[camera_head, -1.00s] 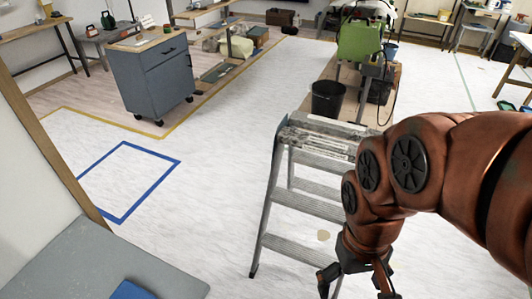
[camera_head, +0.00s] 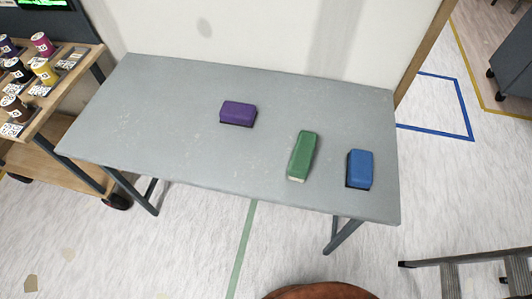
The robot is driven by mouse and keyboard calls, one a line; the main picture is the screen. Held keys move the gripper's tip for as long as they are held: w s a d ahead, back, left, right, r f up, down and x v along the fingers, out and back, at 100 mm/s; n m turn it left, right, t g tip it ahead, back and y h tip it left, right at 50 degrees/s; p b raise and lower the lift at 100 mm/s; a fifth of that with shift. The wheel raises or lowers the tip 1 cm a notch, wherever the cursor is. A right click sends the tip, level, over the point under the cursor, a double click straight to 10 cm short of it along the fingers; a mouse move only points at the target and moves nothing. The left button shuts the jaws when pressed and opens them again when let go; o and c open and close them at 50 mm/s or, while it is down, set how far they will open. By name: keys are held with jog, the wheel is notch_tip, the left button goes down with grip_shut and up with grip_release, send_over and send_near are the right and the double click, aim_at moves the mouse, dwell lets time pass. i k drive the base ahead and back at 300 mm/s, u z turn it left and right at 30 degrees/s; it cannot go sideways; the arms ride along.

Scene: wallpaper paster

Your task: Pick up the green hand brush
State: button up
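The green hand brush (camera_head: 301,155) lies on the grey table (camera_head: 160,110), right of the middle and close to the front edge. It is a long block, turned roughly front to back, with a pale strip at its near end. A blue brush (camera_head: 360,169) lies to its right and a purple brush (camera_head: 238,112) lies to its left and farther back. Nothing touches the green brush.
A wooden cart with several coloured spools (camera_head: 44,72) stands left of the table. A white wall (camera_head: 290,35) rises behind the table. A metal stepladder (camera_head: 470,272) is at the lower right. The floor in front of the table is mostly clear.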

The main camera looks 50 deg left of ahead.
aim_at(298, 170)
jog(key=u, duration=1.75)
jog(key=k, duration=1)
jog(key=u, duration=1.45)
jog(key=i, duration=1.3)
jog(key=z, duration=0.8)
jog(key=i, duration=0.5)
jog(key=z, duration=0.5)
